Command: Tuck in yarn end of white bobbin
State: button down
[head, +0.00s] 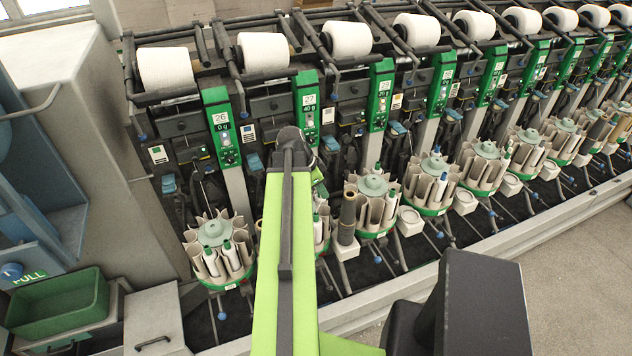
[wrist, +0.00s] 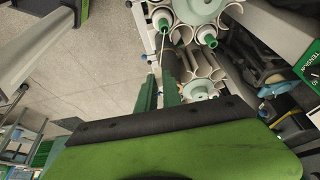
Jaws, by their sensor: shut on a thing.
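In the wrist view, a white bobbin (wrist: 163,24) with a green tip stands in a cream pocketed magazine (wrist: 193,17) at the top centre. Its white yarn end (wrist: 164,46) hangs from the tip towards my gripper (wrist: 160,84). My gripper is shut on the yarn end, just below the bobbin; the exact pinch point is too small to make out. A second green-tipped white bobbin (wrist: 207,36) stands to its right. In the head view, my green arm covers most of this magazine, and my gripper is largely hidden behind the arm.
White cones (head: 262,52) sit above green station panels (head: 308,105). A green bin (head: 60,308) stands at left. The floor (head: 580,260) at right is clear.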

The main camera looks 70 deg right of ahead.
jog(key=shift+r+p, duration=1.5)
jog(key=shift+p, duration=0.05)
jog(key=shift+f, duration=0.15)
jog(key=w+f+b, duration=0.1)
jog(key=f+b, duration=0.1)
jog(key=b, duration=0.1)
jog(key=w+f+b, duration=0.1)
jog(key=f+b, duration=0.1)
jog(key=f, duration=0.1)
jog(key=w+d+f+b, duration=0.1)
jog(key=f+b, duration=0.2)
jog(key=shift+f+b, duration=0.15)
jog(key=shift+b, duration=0.15)
jog(key=shift+a, duration=0.1)
notch_tip(320, 180, down, 3)
jog(key=b, duration=0.3)
jog(key=shift+s+f, duration=0.1)
jog(key=shift+f, duration=0.05)
jog(key=shift+f+b, duration=0.55)
jog(key=shift+b, duration=0.15)
jog(key=c, duration=0.9)
grip_release()
jog(key=shift+c, duration=0.2)
